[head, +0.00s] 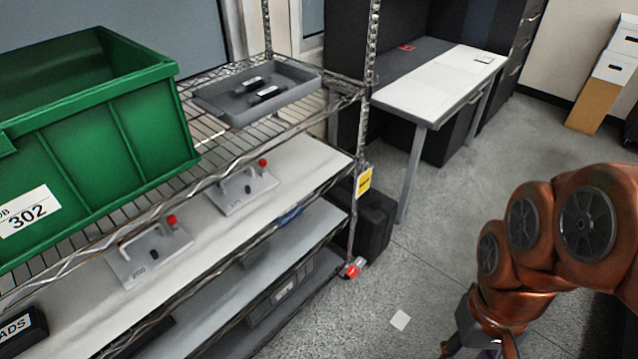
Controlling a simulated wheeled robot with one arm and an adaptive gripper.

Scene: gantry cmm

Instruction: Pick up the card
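A small white square card (400,320) lies flat on the grey concrete floor, right of the shelf's foot. My orange arm comes in from the right and bends downward. My gripper (478,350) shows only in part at the bottom edge, to the right of the card and apart from it. Its fingertips are cut off by the frame, so I cannot see whether it is open or shut.
A wire shelf rack (215,133) fills the left, holding a green bin (120,120), a grey tray (215,105) and metal fixtures. A yellow tag (364,182) hangs on its post. A white-topped desk (430,93) stands behind. Floor around the card is clear.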

